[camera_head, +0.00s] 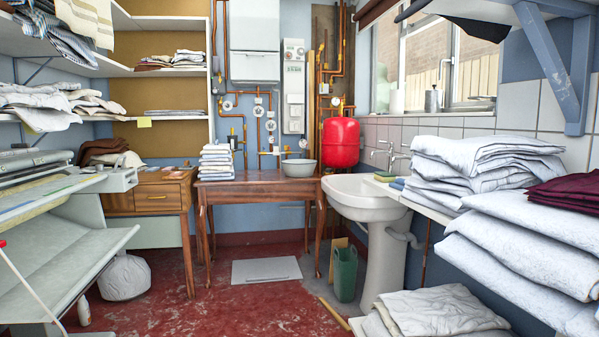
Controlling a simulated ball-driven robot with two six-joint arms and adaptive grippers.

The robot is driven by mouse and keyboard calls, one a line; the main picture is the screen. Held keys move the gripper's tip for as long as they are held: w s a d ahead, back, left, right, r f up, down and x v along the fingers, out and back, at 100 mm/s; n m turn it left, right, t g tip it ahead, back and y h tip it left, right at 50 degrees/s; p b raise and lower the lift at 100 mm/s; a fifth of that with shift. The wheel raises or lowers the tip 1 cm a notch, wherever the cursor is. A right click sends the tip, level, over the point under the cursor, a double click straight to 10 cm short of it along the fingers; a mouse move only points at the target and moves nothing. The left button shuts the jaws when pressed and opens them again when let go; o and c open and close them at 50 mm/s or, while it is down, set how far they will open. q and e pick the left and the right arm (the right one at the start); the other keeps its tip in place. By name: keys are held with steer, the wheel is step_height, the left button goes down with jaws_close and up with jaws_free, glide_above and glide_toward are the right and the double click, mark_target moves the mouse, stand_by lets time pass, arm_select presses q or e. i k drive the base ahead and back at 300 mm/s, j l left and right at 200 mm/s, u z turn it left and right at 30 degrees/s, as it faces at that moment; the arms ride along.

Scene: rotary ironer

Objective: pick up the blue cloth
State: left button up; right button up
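A small blue item (397,185), which looks like a folded cloth, lies at the right side of the white sink (352,196), beside a green and yellow sponge (384,178). It sits close to the left edge of a stack of folded white linen (480,160). It is too small to tell its exact shape, and the linen may hide part of it. Neither of my grippers is in view.
A rotary ironer (70,190) stands at the left. A wooden table (262,188) at the back holds folded linen (216,161) and a bowl (299,167). More linen (440,312) lies low at the right. The middle red floor (215,310) is mostly clear.

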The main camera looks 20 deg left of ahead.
mark_target(399, 185)
steer(key=z, duration=0.6)
steer(key=i+j+z, duration=0.45)
steer(key=j+z, duration=0.2)
steer(key=i+j+z, duration=0.3)
steer(key=k, duration=0.1)
